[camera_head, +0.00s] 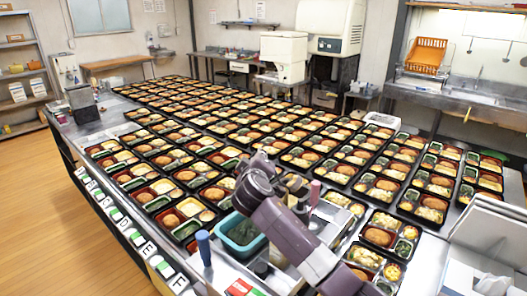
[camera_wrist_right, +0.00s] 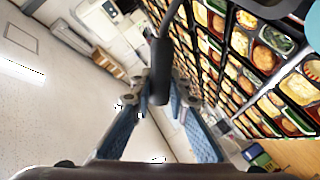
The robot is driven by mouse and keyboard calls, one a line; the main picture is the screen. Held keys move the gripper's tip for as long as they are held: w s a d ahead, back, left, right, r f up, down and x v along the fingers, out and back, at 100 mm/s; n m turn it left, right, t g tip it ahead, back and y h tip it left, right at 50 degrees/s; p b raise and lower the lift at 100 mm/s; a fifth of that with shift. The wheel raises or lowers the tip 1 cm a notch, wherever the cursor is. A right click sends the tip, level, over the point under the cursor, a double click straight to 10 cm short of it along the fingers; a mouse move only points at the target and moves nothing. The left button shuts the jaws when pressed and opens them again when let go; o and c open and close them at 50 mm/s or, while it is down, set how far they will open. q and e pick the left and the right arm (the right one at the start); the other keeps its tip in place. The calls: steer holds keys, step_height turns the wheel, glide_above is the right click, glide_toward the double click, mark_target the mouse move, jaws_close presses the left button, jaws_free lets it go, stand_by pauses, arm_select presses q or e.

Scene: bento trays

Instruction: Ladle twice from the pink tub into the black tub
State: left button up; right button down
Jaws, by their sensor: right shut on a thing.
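My right arm reaches in from the lower right in the head view, and its wrist hides part of the work area. In the right wrist view my right gripper (camera_wrist_right: 158,92) is shut on a dark grey ladle handle (camera_wrist_right: 160,65), with a finger on each side. A thin curved rod runs up from the handle; the bowl of the ladle is not visible. A teal tub (camera_head: 229,246) with dark green contents stands left of my arm in the head view. I cannot make out the pink tub or the black tub. My left gripper is not in view.
Rows of filled bento trays (camera_head: 205,171) cover most of the steel table. A blue upright handle (camera_head: 204,246) stands left of the teal tub, and a pink one (camera_head: 314,192) stands right of my wrist. Lettered cards line the table's left edge.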

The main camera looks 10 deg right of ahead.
steer(key=shift+w+a+f+n, duration=0.2)
steer(key=shift+a+f+n, duration=0.3)
steer(key=shift+f, duration=0.05)
steer(key=shift+w+a+f+n+g+h, duration=0.15)
steer(key=shift+a+f+n, duration=0.15)
steer(key=shift+f, duration=0.2)
steer(key=shift+w+a+f+n+g+h, duration=0.1)
steer(key=shift+a+f+n, duration=0.1)
steer(key=shift+f+n, duration=0.25)
steer(key=shift+w+a+f+n+g+h, duration=0.15)
steer(key=shift+a+f+n, duration=0.1)
steer(key=shift+f, duration=0.3)
steer(key=shift+s, duration=0.1)
step_height(320, 180, up, 6)
steer(key=p, duration=0.4)
steer(key=shift+p, duration=0.3)
